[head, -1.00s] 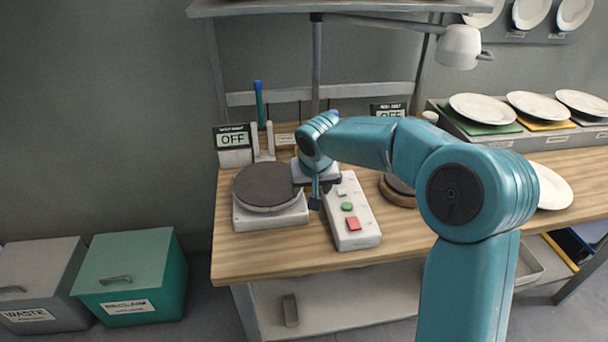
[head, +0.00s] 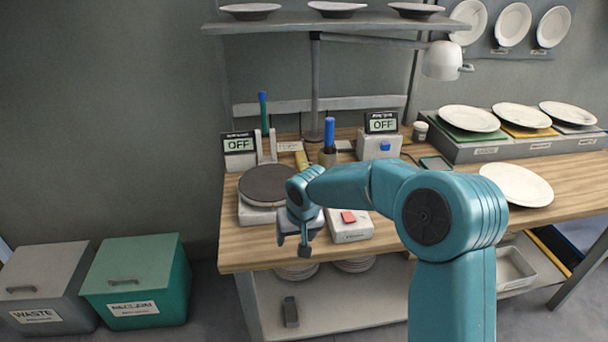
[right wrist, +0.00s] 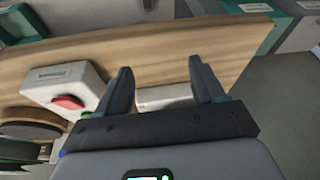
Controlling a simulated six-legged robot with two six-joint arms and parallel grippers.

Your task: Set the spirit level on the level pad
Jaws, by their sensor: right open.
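My right gripper (head: 304,244) is open and empty, over the front edge of the bench beside the control box. In the right wrist view its two fingers (right wrist: 160,72) stand apart, with part of a white block (right wrist: 165,97) behind the gap. A small yellow bar (head: 301,158) at the back of the bench may be the spirit level, but I cannot tell for sure. I cannot make out a level pad; my right arm hides part of the bench. My left gripper is not in view.
A round dark turntable (head: 268,185) and a control box with a red button (head: 349,217) flank my gripper. A lamp (head: 443,61) and shelf (head: 330,24) hang above. Plates lie at right. A green bin (head: 137,280) stands at left.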

